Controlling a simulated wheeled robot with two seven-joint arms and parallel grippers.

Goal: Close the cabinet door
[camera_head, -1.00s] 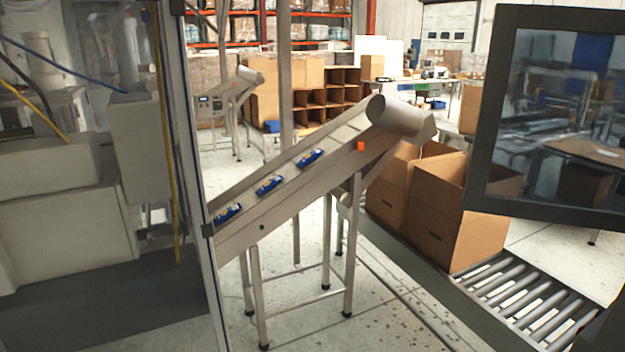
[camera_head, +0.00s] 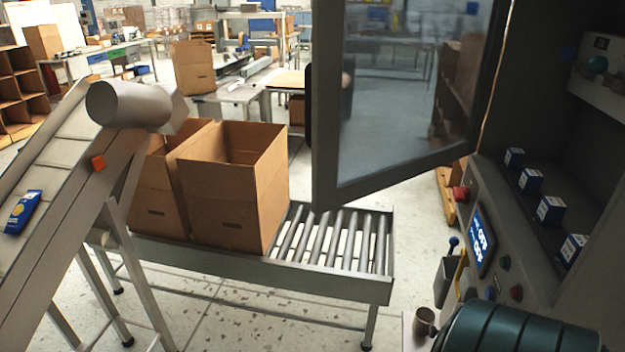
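The cabinet door (camera_head: 328,110) is a dark-framed panel with a glass window, in the upper middle of the head view. It stands open, swung out from the dark cabinet (camera_head: 545,75) at the right. Its near lower corner hangs above the roller conveyor. Small blue-and-white boxes (camera_head: 530,181) stand in a row on a ledge inside the cabinet. Neither of my grippers is in view.
A roller conveyor (camera_head: 380,283) carries open cardboard boxes (camera_head: 225,190) below the door. An inclined belt conveyor (camera_head: 60,195) stands at the left.

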